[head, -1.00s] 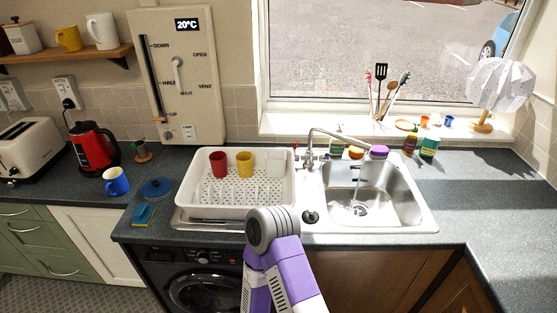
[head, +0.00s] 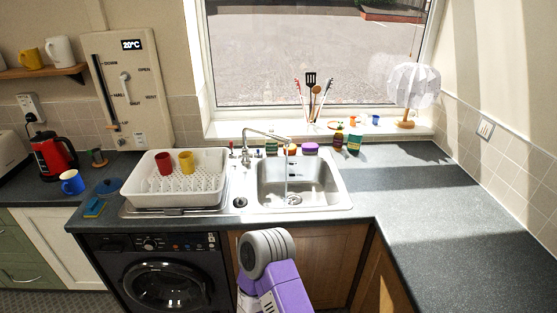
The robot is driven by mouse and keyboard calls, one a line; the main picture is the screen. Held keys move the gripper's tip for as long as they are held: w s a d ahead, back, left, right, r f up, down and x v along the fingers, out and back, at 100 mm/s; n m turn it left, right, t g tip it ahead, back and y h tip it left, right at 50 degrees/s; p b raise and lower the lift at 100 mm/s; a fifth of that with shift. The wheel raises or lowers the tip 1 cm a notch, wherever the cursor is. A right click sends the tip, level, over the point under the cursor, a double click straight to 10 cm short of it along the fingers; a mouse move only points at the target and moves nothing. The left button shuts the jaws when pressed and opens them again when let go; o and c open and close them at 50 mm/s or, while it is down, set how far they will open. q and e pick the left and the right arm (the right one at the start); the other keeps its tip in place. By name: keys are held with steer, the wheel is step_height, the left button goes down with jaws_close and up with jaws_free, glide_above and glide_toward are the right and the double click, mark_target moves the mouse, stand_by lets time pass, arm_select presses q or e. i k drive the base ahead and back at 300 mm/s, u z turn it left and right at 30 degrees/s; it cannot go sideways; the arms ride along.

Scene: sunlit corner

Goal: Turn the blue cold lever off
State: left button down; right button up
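The chrome tap (head: 265,134) stands behind the steel sink (head: 331,193), its spout reaching right over the bowl. A thin stream of water (head: 287,172) runs from the spout into the bowl. A small red part shows near the tap's base, to its left; a blue cold lever is too small to make out there. One of my purple arm links with a grey round joint rises at the bottom centre, in front of the cabinets. No gripper fingers show in the view.
A white dish rack (head: 150,201) with a red cup (head: 165,163) and a yellow cup (head: 186,162) stands left of the sink. Bottles (head: 355,144) and a purple-topped item (head: 310,148) stand behind the sink. The right worktop (head: 430,215) is clear.

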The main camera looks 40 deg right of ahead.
mark_target(258, 153)
steer(key=z, duration=1.2)
steer(key=i, duration=0.1)
steer(key=z, duration=0.15)
